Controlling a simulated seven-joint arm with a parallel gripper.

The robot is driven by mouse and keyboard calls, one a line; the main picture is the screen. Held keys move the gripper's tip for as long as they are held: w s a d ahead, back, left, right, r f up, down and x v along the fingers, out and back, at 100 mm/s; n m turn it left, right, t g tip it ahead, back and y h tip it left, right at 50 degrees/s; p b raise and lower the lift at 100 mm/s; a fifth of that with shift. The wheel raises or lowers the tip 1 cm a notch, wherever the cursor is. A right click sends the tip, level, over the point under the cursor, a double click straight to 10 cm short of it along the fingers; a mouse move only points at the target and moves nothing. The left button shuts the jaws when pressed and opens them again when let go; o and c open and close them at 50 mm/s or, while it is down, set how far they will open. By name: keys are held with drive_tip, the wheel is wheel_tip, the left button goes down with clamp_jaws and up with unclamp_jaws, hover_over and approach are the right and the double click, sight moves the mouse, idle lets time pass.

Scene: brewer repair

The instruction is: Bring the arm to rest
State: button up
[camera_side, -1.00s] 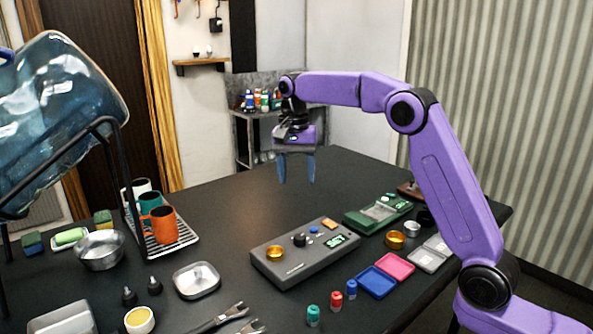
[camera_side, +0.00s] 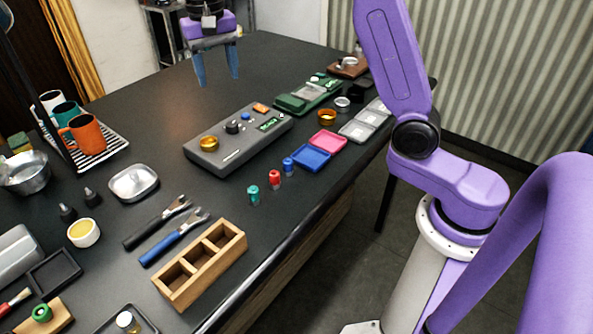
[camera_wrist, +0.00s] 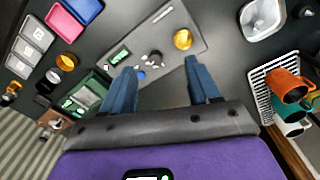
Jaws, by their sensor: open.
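My gripper (camera_side: 218,80) hangs above the far part of the dark table (camera_side: 290,62), fingers pointing down. Its two blue fingers are apart with nothing between them. In the wrist view the open gripper (camera_wrist: 158,78) shows the same empty gap, with the grey device (camera_wrist: 168,50) beyond the fingertips. In the side view this grey device (camera_side: 222,160) lies nearer the camera than my gripper.
A green device (camera_side: 305,97) lies right of the grey one. Orange and teal mugs stand on a rack (camera_side: 113,145) at left. A wooden tray (camera_side: 203,262), pliers (camera_side: 175,240), blue tray (camera_side: 311,157) and pink tray (camera_side: 327,141) lie nearer. Free table surrounds the space below my gripper.

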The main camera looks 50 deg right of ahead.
drive_tip(key=s+d+f+n, duration=0.1)
drive_tip(key=s+f+n, duration=0.2)
drive_tip(key=s, duration=0.9)
drive_tip(key=s+d+f+n, duration=0.1)
drive_tip(key=s+f+n, duration=0.2)
drive_tip(key=s+n, duration=0.6)
drive_tip(key=s+d+f+n, duration=0.2)
drive_tip(key=s+n, duration=0.3)
drive_tip(key=s, duration=0.9)
drive_tip(key=shift+s+f+n+y, duration=0.3)
drive_tip(key=shift+f+n+y, duration=0.1)
drive_tip(key=shift+f, duration=0.35)
